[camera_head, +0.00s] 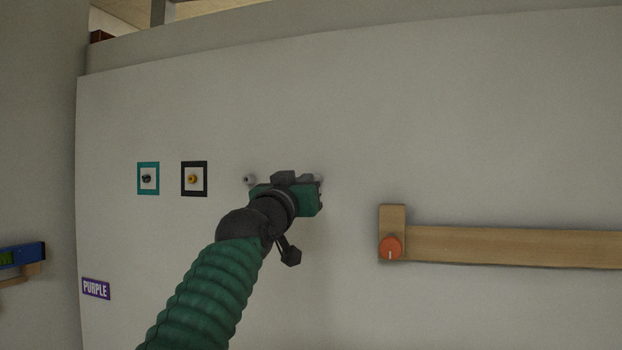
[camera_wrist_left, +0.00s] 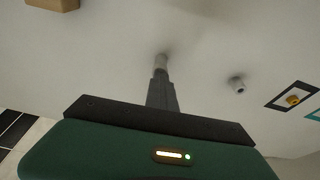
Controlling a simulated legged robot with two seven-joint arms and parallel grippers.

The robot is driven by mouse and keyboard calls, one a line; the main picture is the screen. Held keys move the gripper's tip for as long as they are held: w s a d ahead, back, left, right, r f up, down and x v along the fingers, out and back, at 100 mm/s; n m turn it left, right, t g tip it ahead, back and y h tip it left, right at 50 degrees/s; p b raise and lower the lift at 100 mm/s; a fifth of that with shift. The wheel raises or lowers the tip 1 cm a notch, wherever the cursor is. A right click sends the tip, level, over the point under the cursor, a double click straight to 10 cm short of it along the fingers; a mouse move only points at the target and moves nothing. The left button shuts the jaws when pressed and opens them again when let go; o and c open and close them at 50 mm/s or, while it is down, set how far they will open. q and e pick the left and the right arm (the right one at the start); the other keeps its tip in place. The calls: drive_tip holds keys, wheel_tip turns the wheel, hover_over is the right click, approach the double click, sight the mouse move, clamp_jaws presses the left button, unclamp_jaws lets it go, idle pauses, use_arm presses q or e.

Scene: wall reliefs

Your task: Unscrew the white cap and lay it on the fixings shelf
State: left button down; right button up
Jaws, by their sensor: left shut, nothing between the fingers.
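A pale cylindrical fitting (camera_wrist_left: 162,62), which may be the white cap, stands out from the wall at the tips of my left gripper's fingers in the left wrist view. In the head view only a small pale part (camera_head: 318,178) shows beside my left gripper (camera_head: 300,180). The gripper is shut with nothing between its fingers; I cannot tell whether the tips touch the fitting. A second small pale fitting (camera_head: 249,179) with a dark centre is to the left on the wall; it also shows in the left wrist view (camera_wrist_left: 237,85). I cannot identify the fixings shelf. My right gripper is out of view.
Left on the wall are a teal-framed black knob (camera_head: 147,178) and a black-framed yellow knob (camera_head: 193,179). A purple sign (camera_head: 96,289) is below. A wooden rail with an orange dial (camera_head: 390,248) is at right. A blue object (camera_head: 22,255) sits at far left.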

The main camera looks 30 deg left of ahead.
use_arm(q)
drive_tip(key=n+y+p, duration=0.1)
drive_tip(key=n, duration=0.1)
drive_tip(key=n+g+y+p, duration=0.1)
drive_tip(key=n, duration=0.2)
drive_tip(key=shift+w+d+f, duration=0.1)
drive_tip(key=shift+f, duration=0.05)
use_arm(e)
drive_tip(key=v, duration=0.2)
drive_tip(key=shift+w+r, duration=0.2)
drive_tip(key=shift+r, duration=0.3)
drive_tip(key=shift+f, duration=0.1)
use_arm(q)
drive_tip(key=n+g+y+b, duration=0.1)
drive_tip(key=n+b, duration=0.1)
drive_tip(key=n, duration=0.4)
drive_tip(key=shift+n, duration=0.3)
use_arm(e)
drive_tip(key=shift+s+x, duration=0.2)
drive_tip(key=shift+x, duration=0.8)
